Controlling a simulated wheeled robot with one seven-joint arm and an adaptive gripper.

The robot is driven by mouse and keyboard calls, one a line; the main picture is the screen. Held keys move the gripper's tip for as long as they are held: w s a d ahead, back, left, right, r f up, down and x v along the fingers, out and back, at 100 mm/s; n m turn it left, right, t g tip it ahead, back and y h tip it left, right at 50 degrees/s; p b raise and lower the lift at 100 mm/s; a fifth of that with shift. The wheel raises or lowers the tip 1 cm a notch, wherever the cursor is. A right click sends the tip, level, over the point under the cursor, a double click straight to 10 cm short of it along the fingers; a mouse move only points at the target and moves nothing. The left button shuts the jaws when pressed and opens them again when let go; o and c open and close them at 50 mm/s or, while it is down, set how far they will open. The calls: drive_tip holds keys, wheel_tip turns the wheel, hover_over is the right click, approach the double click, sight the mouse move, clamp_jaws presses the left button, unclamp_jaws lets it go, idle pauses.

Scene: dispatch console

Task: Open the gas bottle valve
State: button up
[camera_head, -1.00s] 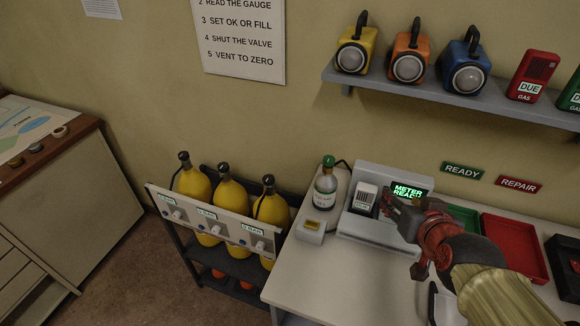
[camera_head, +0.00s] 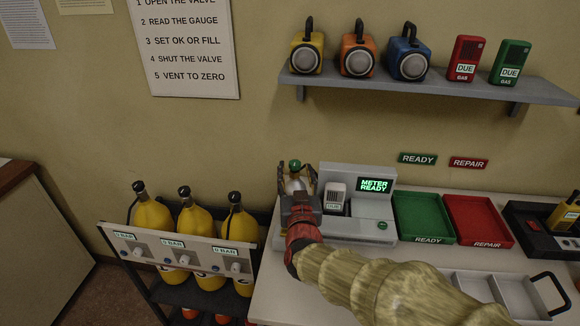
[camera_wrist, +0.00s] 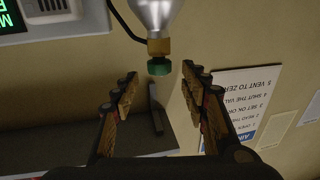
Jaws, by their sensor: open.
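The gas bottle (camera_wrist: 153,14) appears upside down in the wrist view, with a silver body, a brass neck and a green valve knob (camera_wrist: 159,67). My gripper (camera_wrist: 160,82) is open, with one finger on each side of the knob's line. The knob lies just at or beyond the fingertips, and no contact shows. In the head view the green knob (camera_head: 295,164) shows between the fingertips of my gripper (camera_head: 297,176). My gripper and arm hide most of the bottle there.
A grey meter station (camera_head: 376,206) reading "METER READY" stands close right of my gripper. Green (camera_head: 424,217) and red (camera_head: 478,220) trays lie further right. Yellow cylinders (camera_head: 150,215) stand in a rack at left. A shelf (camera_head: 430,88) with lamps and gas meters hangs above.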

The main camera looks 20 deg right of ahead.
sight(295, 167)
drive_tip(key=shift+w+d+b, duration=0.25)
drive_tip(key=shift+w+b, duration=0.05)
drive_tip(key=shift+w, duration=0.85)
drive_tip(key=shift+w+d+b, duration=0.25)
drive_tip(key=shift+w, duration=0.9)
drive_tip(key=c, duration=0.4)
drive_tip(key=c, duration=0.7)
clamp_jaws()
